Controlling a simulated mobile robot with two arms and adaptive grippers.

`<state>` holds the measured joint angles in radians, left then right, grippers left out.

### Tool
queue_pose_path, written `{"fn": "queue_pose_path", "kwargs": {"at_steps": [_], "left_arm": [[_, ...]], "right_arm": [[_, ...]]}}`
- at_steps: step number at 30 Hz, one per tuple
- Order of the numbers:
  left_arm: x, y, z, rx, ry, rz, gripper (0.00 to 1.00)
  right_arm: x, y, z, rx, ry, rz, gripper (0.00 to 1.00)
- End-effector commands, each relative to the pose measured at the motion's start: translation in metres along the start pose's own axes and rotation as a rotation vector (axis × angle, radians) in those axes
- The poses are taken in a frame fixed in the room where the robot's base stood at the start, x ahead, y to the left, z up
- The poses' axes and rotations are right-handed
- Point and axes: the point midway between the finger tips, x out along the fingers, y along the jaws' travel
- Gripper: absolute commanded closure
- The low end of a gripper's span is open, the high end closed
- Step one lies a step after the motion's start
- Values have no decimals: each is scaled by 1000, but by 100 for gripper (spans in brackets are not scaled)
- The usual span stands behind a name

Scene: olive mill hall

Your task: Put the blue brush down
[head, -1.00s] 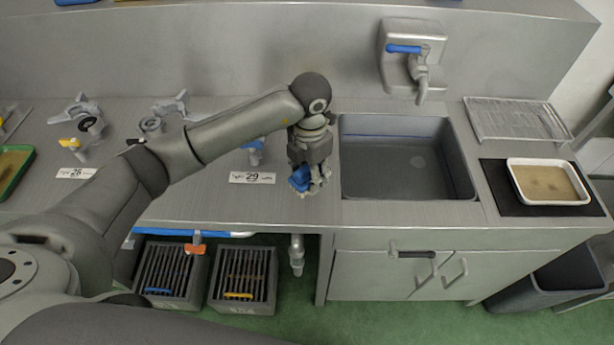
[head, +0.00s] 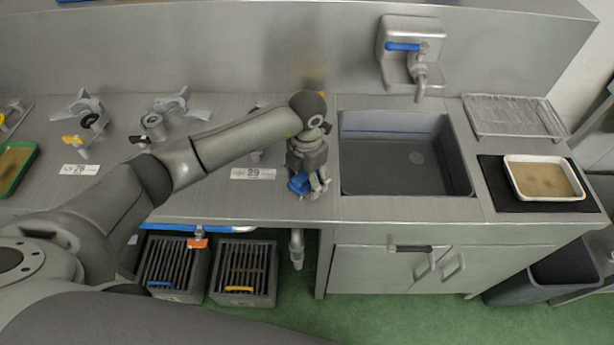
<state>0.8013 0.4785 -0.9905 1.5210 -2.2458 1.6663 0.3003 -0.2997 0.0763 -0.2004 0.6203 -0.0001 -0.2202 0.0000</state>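The blue brush (head: 298,184) is at my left gripper (head: 309,189), just left of the sink and above the front part of the steel counter. The gripper points down and is shut on the brush, with grey fingers showing on its right side. The fingers hide part of the brush. I cannot tell whether the brush touches the counter. My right gripper is not in view.
The grey sink (head: 400,165) is right of the gripper, with a tap (head: 418,75) above. A label marked 29 (head: 253,174) lies to the left. A white tray (head: 545,199) on a black mat (head: 500,190) and a wire rack (head: 515,117) are farther right.

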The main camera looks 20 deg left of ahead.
Motion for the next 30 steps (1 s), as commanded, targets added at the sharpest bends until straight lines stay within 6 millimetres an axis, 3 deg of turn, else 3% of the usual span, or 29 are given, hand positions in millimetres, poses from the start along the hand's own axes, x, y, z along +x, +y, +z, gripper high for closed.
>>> {"fn": "queue_pose_path", "kwargs": {"at_steps": [12, 24, 30], "left_arm": [[-9, 0, 1, 1, -3, 1, 35], [-91, 1, 1, 1, -5, 3, 35], [-117, 0, 0, 0, -2, 1, 35]], "right_arm": [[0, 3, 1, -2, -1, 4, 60], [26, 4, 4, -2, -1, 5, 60], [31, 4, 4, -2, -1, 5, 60]]}}
